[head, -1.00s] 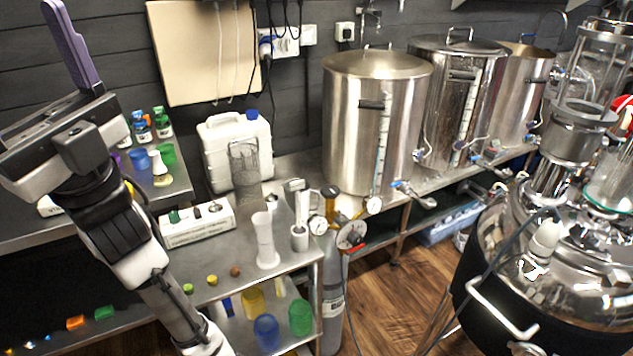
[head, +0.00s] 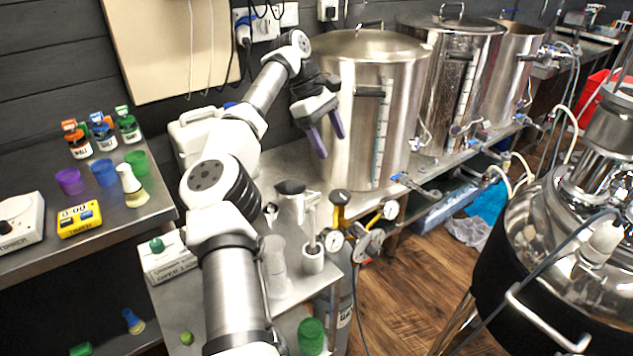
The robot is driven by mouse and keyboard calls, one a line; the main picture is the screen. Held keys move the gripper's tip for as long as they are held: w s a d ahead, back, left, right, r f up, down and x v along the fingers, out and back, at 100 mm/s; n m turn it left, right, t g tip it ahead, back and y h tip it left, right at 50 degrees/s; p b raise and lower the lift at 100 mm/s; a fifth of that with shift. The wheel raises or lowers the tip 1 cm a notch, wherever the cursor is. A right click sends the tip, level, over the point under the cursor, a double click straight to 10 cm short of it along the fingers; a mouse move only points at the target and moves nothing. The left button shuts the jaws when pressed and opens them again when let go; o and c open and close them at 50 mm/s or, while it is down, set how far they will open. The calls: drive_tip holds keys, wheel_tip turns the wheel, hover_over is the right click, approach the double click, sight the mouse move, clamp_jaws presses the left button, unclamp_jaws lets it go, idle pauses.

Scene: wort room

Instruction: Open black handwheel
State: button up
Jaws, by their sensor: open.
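The black handwheel (head: 340,197) sits on top of the yellow valve body (head: 341,212) of a gas cylinder, behind the end of the steel bench. It is small in the head view, and its rim is hard to make out. Pressure gauges (head: 333,241) and a regulator are attached beside it. My gripper (head: 330,146) has two purple fingers spread apart and pointing down. It is open and empty. In the picture it is above the handwheel, in front of the first steel kettle, and not touching the handwheel. The depth gap between them is unclear.
Steel kettles (head: 362,110) stand on the bench behind. A white cylinder (head: 276,265) and a holder cup (head: 313,259) stand left of the valve. A large steel vessel (head: 560,270) is at right. The wooden floor (head: 420,285) between is clear.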

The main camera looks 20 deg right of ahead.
sight(339, 194)
drive_tip(key=shift+y, duration=0.5)
drive_tip(key=x, duration=0.4)
drive_tip(key=a+p+x, duration=0.1)
drive_tip(key=x, duration=0.3)
drive_tip(key=a+x, duration=0.1)
drive_tip(key=x, duration=0.4)
drive_tip(key=shift+w+f, duration=0.3)
drive_tip(key=shift+f, duration=0.05)
drive_tip(key=c, duration=1)
drive_tip(key=shift+o, duration=0.2)
